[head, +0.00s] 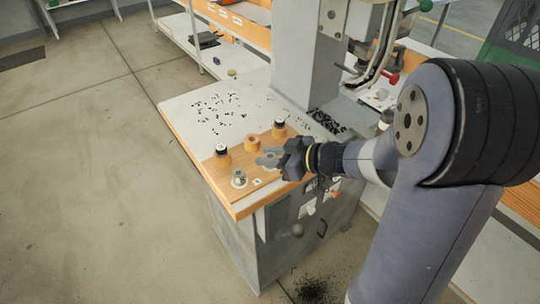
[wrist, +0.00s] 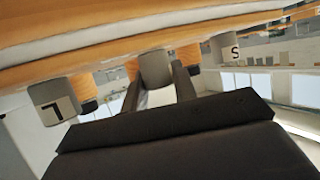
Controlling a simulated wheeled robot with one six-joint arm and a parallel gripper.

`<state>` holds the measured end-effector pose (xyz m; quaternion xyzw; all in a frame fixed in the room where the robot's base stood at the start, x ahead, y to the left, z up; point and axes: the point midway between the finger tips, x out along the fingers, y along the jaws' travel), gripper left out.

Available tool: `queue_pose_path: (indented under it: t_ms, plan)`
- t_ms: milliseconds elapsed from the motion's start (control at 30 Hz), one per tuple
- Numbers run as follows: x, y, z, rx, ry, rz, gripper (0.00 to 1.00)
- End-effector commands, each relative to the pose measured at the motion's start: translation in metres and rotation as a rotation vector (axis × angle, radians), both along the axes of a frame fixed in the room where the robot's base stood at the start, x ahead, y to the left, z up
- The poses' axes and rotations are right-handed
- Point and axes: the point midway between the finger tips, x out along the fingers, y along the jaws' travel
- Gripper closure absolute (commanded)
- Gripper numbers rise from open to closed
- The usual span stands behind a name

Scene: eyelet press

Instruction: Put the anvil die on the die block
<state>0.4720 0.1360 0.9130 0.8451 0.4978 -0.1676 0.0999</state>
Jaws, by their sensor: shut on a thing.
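My gripper (head: 268,158) is over the wooden front strip of the press table. In the wrist view, which looks upside down, its dark fingers are shut on a grey cylinder (wrist: 157,68), which seems to be the anvil die. I cannot tell whether it touches the wood. In the head view the wooden peg (head: 252,142) behind my gripper is bare. I cannot make out the die block for sure.
Dark-topped pieces stand on wooden pegs at left (head: 222,151) and back (head: 279,123). A silver cylinder (head: 239,179) stands near the front corner. Small dark bits (head: 214,108) lie scattered on the white table top. The grey press column (head: 307,60) rises behind.

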Motion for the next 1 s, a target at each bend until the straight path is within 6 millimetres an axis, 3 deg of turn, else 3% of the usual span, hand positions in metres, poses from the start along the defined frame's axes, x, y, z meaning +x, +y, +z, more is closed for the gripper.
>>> queue_pose_path:
  t_ms: [300,600,1000]
  plan:
    - [0.0,0.0,-0.001,0.0,0.001,0.0,0.52]
    - [0.0,0.0,0.004,0.0,-0.001,0.0,0.52]
    - [-0.028,-0.053,0.028,0.0,0.0,-0.006,0.52]
